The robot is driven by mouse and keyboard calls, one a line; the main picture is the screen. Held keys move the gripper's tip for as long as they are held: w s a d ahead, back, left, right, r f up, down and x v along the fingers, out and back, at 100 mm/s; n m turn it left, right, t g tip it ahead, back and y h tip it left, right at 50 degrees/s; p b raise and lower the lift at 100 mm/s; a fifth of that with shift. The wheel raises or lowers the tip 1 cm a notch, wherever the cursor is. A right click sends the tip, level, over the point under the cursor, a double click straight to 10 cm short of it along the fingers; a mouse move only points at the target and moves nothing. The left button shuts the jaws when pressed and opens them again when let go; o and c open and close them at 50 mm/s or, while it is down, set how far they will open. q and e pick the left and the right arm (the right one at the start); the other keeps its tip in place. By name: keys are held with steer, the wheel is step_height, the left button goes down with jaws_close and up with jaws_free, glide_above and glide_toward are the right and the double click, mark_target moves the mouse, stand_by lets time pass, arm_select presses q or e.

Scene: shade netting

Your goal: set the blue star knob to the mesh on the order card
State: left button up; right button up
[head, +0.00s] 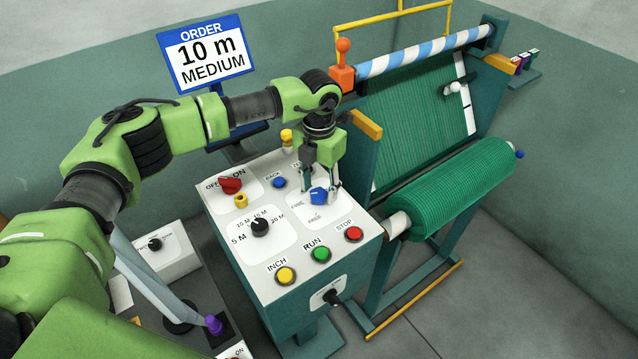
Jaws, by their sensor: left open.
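The blue star knob (319,195) sits on the top panel of the control box. My left gripper (320,192) is over it from above, fingers open and spread to either side of the knob; I cannot tell whether they touch it. The mesh labels around the knob are partly hidden by the gripper, and the visible ones are too small to read surely. The order card (208,55) stands behind the box and reads "ORDER 10 m MEDIUM". My right gripper is not in view.
The control box (245,262) also carries a red OFF/ON knob (230,185), a black length dial (260,227), and yellow INCH (286,275), green RUN (321,254) and red STOP (354,234) buttons. A green netting roll (455,190) stands to the right.

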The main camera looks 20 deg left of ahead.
arm_select(q)
steer(key=shift+s+f, duration=0.1)
steer(key=shift+f, duration=0.45)
steer(key=c, duration=1.1)
